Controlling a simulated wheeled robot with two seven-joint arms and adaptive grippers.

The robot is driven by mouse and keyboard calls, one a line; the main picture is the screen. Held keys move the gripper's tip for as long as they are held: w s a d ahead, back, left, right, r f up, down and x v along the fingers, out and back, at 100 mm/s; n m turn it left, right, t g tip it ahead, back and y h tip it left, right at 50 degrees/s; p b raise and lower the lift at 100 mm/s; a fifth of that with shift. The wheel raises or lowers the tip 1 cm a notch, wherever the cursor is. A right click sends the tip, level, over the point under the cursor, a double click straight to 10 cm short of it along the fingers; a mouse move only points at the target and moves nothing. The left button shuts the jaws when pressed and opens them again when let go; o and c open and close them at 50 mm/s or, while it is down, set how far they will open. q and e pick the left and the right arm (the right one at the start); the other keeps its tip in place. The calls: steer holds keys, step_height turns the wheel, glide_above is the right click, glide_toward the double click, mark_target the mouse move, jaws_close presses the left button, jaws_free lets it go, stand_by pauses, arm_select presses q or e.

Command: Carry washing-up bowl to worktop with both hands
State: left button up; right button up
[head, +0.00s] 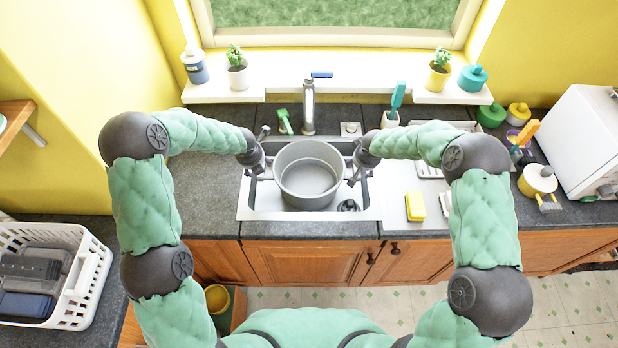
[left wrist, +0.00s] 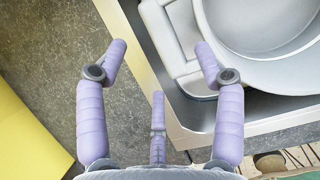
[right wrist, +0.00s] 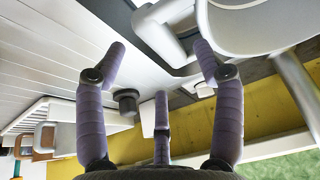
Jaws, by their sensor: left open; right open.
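The grey washing-up bowl (head: 309,182) sits upright in the sink (head: 252,207), which is set into the dark worktop (head: 205,185). My left gripper (head: 262,160) is at the bowl's left side. In the left wrist view, my open left gripper (left wrist: 162,48) has its fingers on either side of the bowl's handle (left wrist: 182,62). My right gripper (head: 357,168) is at the bowl's right side. In the right wrist view, my open right gripper (right wrist: 160,48) has its fingers around the other handle (right wrist: 163,38). Whether the fingers touch the handles is unclear. The bowl looks empty.
The tap (head: 309,105) stands behind the bowl. The worktop left of the sink is clear. A yellow sponge (head: 415,206) lies on the drainer to the right. A white basket (head: 88,285) stands at the lower left. Plants and pots line the windowsill (head: 285,82).

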arm_select(q)
steer(key=x, duration=0.6)
steer(key=shift+w+f, duration=0.25)
steer(key=shift+f, duration=0.05)
arm_select(e)
steer(key=x, duration=0.6)
steer(key=shift+w+f, duration=0.2)
steer(key=shift+f, duration=0.1)
arm_select(q)
steer(key=shift+c, duration=0.3)
arm_select(e)
steer(key=shift+c, duration=0.3)
arm_select(q)
jaws_close()
arm_select(e)
jaws_close()
